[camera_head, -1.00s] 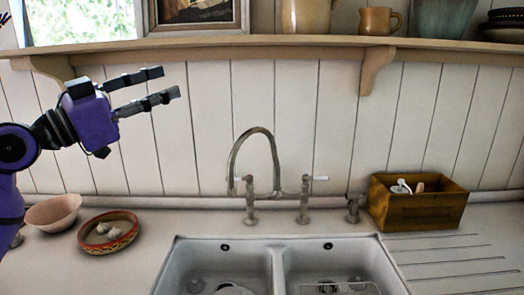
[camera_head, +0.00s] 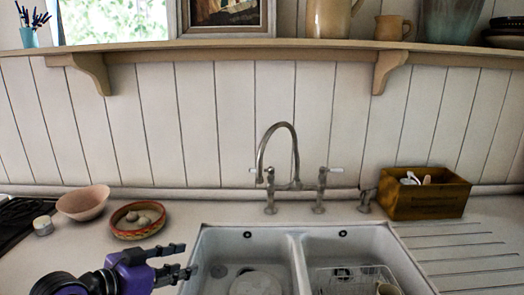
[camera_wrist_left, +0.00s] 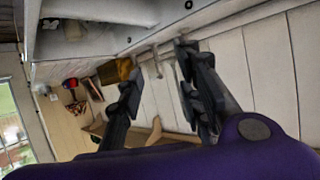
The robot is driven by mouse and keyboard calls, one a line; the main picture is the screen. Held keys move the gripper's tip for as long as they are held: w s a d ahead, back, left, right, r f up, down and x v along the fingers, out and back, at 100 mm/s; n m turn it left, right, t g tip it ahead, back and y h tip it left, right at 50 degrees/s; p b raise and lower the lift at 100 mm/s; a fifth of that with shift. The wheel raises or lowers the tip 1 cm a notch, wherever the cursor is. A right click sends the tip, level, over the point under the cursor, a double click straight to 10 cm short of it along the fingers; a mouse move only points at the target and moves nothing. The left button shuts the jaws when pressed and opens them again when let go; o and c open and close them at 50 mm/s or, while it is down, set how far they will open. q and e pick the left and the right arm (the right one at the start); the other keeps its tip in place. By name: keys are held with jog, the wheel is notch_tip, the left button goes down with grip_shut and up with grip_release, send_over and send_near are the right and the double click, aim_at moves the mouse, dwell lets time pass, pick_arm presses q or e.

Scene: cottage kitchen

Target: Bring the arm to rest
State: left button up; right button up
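My left gripper (camera_head: 182,260) is purple with dark fingers. It is low at the bottom left of the head view, over the counter's front area beside the left sink basin. Its fingers are apart with nothing between them. In the left wrist view the two fingers (camera_wrist_left: 158,75) also stand apart and empty, with the panelled wall and tap beyond. My right gripper does not show in either view.
A double sink (camera_head: 296,250) with dishes and a rack lies right of my gripper. A tap (camera_head: 280,165) stands behind it. A pink bowl (camera_head: 82,203), a patterned bowl (camera_head: 122,231) and a wooden box (camera_head: 430,207) stand on the counter. A shelf (camera_head: 230,46) runs above.

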pick_arm(q)
jog(key=s+a+f+n+g+y, duration=0.2)
jog(key=s+f+n+g+y, duration=0.25)
jog(key=s+f, duration=1.35)
jog(key=s+a+f+n+g+y, duration=0.2)
jog(key=s+f, duration=0.1)
jog(key=s, duration=0.6)
jog(key=s+a+f+n+g+y, duration=0.15)
jog(key=s+f, duration=0.25)
jog(key=s, duration=0.4)
jog(key=w+d+f+t+b, duration=0.1)
jog(key=w+d+f+t, duration=0.1)
jog(key=f, duration=0.5)
jog(key=w+d+f+t+h+b, duration=0.1)
jog(key=w+d+f+t, duration=0.1)
jog(key=w+f+t, duration=0.2)
notch_tip(320, 180, down, 3)
jog(key=shift+w+d+f+m, duration=0.1)
jog(key=shift+w+d+m, duration=0.1)
jog(key=shift+m, duration=0.2)
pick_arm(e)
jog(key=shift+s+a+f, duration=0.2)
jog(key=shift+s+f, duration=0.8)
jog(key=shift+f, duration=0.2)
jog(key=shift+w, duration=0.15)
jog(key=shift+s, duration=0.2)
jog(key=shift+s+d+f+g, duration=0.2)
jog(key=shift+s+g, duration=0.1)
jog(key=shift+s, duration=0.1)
